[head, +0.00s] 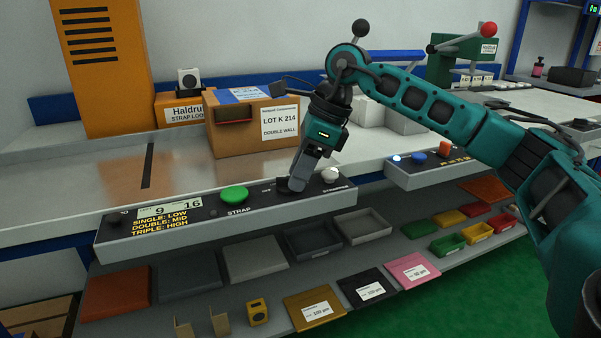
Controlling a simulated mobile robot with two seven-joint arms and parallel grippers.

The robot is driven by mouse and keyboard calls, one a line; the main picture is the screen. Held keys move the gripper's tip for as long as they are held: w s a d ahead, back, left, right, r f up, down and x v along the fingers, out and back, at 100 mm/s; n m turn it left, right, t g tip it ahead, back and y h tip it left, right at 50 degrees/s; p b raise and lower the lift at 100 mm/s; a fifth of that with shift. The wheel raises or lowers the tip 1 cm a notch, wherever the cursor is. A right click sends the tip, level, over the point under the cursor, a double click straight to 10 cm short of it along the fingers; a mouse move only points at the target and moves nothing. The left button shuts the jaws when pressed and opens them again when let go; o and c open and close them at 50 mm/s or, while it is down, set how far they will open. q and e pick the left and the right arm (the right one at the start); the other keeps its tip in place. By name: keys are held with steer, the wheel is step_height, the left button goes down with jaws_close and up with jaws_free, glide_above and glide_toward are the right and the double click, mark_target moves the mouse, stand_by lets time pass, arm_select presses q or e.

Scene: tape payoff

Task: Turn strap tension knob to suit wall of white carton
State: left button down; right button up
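My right gripper (297,180) reaches down to the front control panel (215,225). Its fingertips are at a dark knob (284,187) and partly hide it and its printed scale, so I cannot read the setting or tell whether the fingers grip it. The panel text reads single low, double mid, triple high. A brown carton (222,142) stands behind the panel, its white label (280,123) reading "LOT K 214, DOUBLE WALL". White cartons (404,124) stand to its right, partly behind my arm; no wall marking on them is readable. My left gripper is out of view.
A green strap button (234,194) lies left of the dark knob, and a pale round knob (330,175) lies right. A second panel (425,171) has coloured buttons. Shelf trays (362,225) sit below. The metal worktop (75,187) is clear at left.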

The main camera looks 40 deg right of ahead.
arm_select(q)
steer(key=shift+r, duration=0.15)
arm_select(e)
steer(key=shift+c, duration=0.5)
jaws_close()
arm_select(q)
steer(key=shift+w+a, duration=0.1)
arm_select(e)
steer(key=m, duration=0.1)
steer(key=m+h+p, duration=0.1)
steer(key=m, duration=0.1)
steer(key=m+t, duration=0.1)
steer(key=shift+s+a+m+h, duration=0.3)
steer(key=shift+s+a, duration=0.05)
steer(key=shift+a, duration=0.05)
steer(key=m, duration=0.1)
steer(key=m+h+p, duration=0.1)
steer(key=m, duration=0.1)
steer(key=shift+s+a+t, duration=0.1)
steer(key=shift+a+t, duration=0.2)
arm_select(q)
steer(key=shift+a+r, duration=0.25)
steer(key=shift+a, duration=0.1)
arm_select(e)
steer(key=shift+m, duration=0.5)
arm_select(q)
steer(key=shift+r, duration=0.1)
arm_select(e)
steer(key=shift+h, duration=0.3)
